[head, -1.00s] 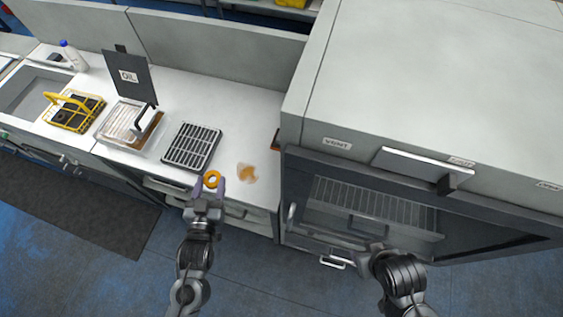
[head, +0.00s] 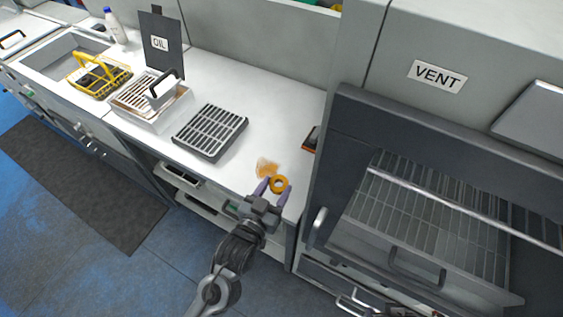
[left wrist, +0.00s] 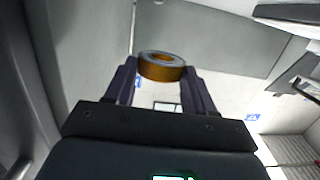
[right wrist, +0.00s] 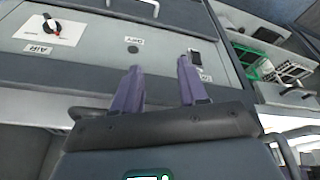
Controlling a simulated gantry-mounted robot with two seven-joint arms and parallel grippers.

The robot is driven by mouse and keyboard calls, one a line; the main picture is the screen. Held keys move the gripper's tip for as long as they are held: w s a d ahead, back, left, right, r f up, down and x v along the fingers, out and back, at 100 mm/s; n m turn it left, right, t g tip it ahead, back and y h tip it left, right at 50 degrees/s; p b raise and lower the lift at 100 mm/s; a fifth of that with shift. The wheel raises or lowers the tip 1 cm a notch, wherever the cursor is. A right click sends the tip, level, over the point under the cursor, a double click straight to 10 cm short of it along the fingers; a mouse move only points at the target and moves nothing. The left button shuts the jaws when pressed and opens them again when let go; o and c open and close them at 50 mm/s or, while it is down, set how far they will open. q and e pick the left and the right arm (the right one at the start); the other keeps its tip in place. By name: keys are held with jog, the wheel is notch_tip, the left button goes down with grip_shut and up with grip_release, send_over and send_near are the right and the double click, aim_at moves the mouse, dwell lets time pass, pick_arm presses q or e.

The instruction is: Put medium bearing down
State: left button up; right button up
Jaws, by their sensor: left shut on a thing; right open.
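The medium bearing is an orange ring (head: 279,184) with a grey face. My right gripper (right wrist: 156,88) shows in the right wrist view, open and empty, in front of a grey panel with labels. Its fingertips do not show in the head view.
A dark slotted rack (head: 211,132) stands on the counter (head: 262,98). Left of it are an oil tray (head: 150,112) with a raised lid and a yellow basket (head: 99,76). An oven-like cabinet (head: 440,150) with wire shelving stands at right.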

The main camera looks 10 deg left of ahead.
pick_arm(q)
jog(key=shift+w+f+b, duration=0.3)
jog(key=shift+f+b, duration=0.05)
jog(key=shift+f, duration=0.2)
jog(key=b, duration=0.2)
send_over(264, 176)
jog(key=s, duration=0.1)
jog(key=f, duration=0.6)
jog(key=shift+s+d+f, duration=0.1)
jog(key=shift+d+f, duration=0.15)
jog(key=shift+d, duration=0.1)
jog(key=shift+f, duration=2.05)
jog(key=shift+f, duration=0.1)
jog(key=o, duration=1.1)
jog(key=shift+o, duration=0.2)
